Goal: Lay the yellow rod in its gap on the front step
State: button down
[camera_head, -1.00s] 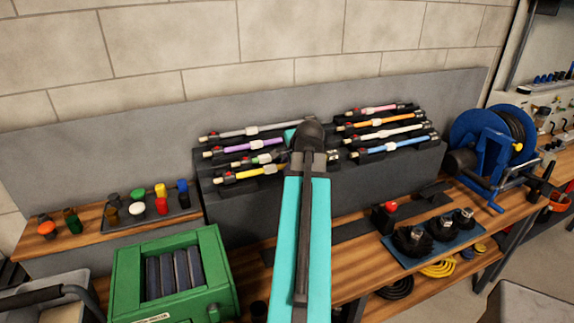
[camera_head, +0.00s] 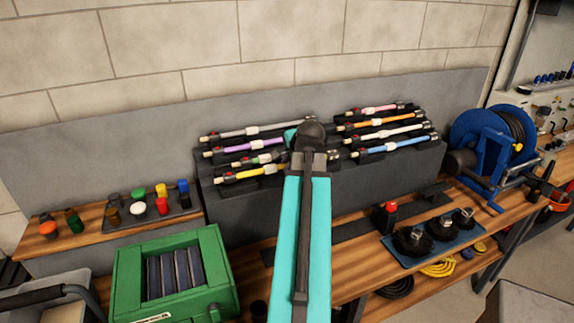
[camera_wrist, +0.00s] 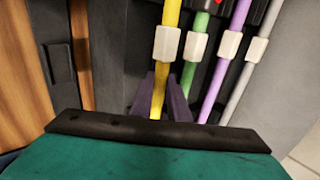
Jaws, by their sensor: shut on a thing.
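The yellow rod (camera_head: 246,174) is at the front step of the left stepped rack (camera_head: 240,215), its left part showing and its right part hidden behind my arm. In the wrist view the yellow rod (camera_wrist: 170,18) runs down between the dark fingers of my gripper (camera_wrist: 160,104), which is shut on it. A white collar (camera_wrist: 167,43) sits on the rod above the fingers. I cannot tell whether the rod rests fully in its gap or is slightly above it. My gripper is hidden in the head view.
Green (camera_head: 256,160), purple (camera_head: 231,147) and grey (camera_head: 270,129) rods lie on the steps behind, close beside the yellow one. More rods lie on the right rack. A green box (camera_head: 125,285) stands in front at left; a red-topped button (camera_head: 390,207) stands at right.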

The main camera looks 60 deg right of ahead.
jog(key=shift+f+b, duration=0.45)
jog(key=shift+f, duration=0.6)
dwell(0.4)
jog(key=c, duration=1.6)
grip_release()
jog(key=shift+s+r, duration=0.1)
jog(key=shift+b+v, duration=1.5)
jog(key=shift+v, duration=5.3)
jog(key=shift+r, duration=0.1)
